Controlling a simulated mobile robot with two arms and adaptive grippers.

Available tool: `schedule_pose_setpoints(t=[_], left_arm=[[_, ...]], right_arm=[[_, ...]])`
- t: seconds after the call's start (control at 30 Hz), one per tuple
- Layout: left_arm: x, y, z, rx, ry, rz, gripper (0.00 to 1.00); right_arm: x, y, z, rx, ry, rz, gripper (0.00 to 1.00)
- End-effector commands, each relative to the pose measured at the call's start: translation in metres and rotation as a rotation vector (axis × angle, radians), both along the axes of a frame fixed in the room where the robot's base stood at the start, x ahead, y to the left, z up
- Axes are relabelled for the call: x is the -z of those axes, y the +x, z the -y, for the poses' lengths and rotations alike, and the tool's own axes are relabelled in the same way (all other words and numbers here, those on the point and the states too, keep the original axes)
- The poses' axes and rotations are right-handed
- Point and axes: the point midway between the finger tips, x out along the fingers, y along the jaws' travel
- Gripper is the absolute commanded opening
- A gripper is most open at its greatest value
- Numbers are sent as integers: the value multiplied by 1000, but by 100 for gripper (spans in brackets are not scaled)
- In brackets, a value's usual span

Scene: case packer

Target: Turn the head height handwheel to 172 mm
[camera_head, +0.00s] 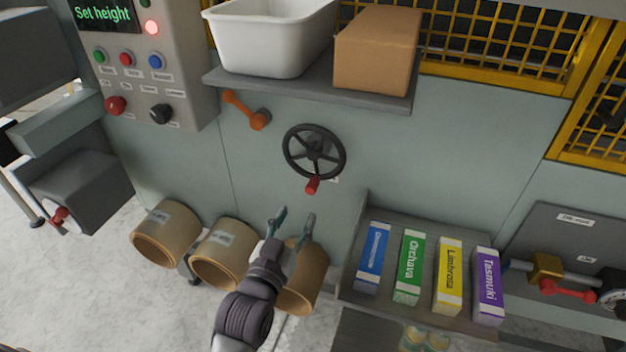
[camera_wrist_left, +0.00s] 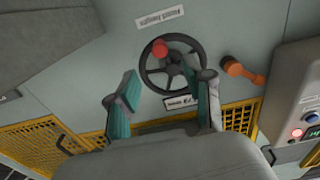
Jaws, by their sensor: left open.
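The black handwheel (camera_head: 314,151) is on the grey-green machine panel, below the shelf. Its red handle (camera_head: 313,184) is at the bottom of the rim in the head view. In the left wrist view the handwheel (camera_wrist_left: 172,68) is beyond my fingers, with its red handle (camera_wrist_left: 159,48) towards the top of that picture. My left gripper (camera_head: 292,212) is open and empty, below the handwheel and apart from it in the head view. A small label (camera_wrist_left: 180,102) beside the wheel is partly legible only; I cannot read a value. The display (camera_head: 103,14) reads "Set height". My right gripper is not in view.
An orange lever (camera_head: 246,109) is just left of the wheel. Above it, a shelf (camera_head: 300,92) holds a white bin (camera_head: 268,40) and a cardboard box (camera_head: 377,50). Several coloured cartons (camera_head: 410,267) lie on a rack at right.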

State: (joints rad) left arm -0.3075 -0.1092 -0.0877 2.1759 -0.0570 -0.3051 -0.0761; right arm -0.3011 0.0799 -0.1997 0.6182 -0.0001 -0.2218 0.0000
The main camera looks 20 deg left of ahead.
Motion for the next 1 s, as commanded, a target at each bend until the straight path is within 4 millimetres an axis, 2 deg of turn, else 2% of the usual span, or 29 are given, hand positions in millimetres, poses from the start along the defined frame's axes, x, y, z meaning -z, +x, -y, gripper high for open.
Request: schedule_pose_setpoints(t=[0.03,0.2,0.43,0.6,0.9,0.93,1.0], left_arm=[[-3,12,1,0,0,3,51],[-4,50,2,0,-1,3,51],[-3,88,3,1,-1,2,51],[-1,100,4,0,-1,0,51],[-1,102,3,0,-1,1,51],[-1,102,3,0,-1,1,49],[-1,102,3,0,-1,1,38]], right_arm=[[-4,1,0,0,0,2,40],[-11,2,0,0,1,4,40],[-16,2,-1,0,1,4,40],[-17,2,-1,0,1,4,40],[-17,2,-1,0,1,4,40],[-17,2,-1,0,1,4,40],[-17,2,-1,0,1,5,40]])
